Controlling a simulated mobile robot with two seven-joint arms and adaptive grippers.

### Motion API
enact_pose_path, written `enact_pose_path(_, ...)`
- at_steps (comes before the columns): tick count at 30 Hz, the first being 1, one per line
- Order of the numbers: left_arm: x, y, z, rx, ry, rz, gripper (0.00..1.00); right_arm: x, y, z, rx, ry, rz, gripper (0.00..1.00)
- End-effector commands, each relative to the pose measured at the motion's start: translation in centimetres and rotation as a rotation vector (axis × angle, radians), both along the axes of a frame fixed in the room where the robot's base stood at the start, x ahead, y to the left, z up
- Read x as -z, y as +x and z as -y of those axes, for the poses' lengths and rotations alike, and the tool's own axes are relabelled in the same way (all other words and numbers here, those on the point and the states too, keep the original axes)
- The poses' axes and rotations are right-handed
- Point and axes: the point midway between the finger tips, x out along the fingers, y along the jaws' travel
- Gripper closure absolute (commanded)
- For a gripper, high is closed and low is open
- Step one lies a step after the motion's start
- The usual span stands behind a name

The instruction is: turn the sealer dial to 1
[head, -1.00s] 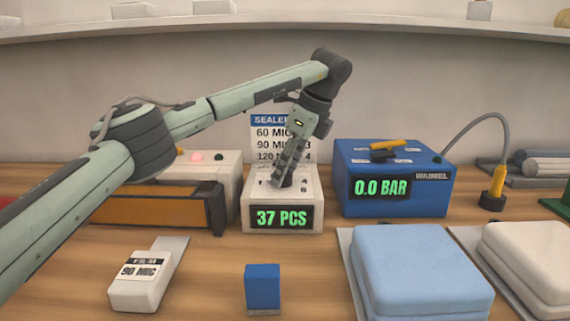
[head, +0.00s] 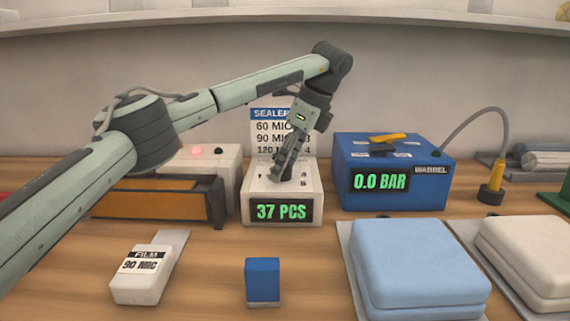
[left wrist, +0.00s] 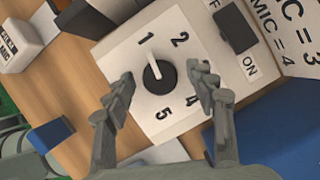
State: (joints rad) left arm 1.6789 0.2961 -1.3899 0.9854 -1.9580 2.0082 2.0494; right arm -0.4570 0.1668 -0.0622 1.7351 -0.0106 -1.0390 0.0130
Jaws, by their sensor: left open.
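The sealer's white box (head: 232,208) shows 37 PCS on its front in the head view. In the left wrist view its top panel carries the round black dial (left wrist: 158,76) with numbers around it. The dial's white pointer line aims at or very near the 1. My left gripper (left wrist: 164,80) is open, with one finger on each side of the dial and gaps between. In the head view my left gripper (head: 281,168) is over the box top and hides the dial. My right gripper is not in view.
A sealer chart (head: 270,125) stands behind the box. A blue 0.0 BAR unit (head: 430,185) is to its right. An orange-and-black device (head: 150,200) is left.

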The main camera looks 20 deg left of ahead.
Motion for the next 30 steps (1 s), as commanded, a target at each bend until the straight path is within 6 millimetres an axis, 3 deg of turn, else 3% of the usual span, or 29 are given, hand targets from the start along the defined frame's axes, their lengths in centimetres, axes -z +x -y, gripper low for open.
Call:
enact_pose_path(8, -0.8, 0.0, 0.3, 0.001, 0.002, 0.002, 0.44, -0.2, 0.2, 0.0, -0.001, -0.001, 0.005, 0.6)
enact_pose_path(21, -8.8, -0.3, 3.6, -0.001, 0.003, 0.004, 0.44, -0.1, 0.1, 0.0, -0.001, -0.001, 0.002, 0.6)
enact_pose_path(30, -11.1, -0.4, 4.5, -0.001, 0.0, 0.0, 0.44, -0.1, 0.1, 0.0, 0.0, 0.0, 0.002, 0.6)
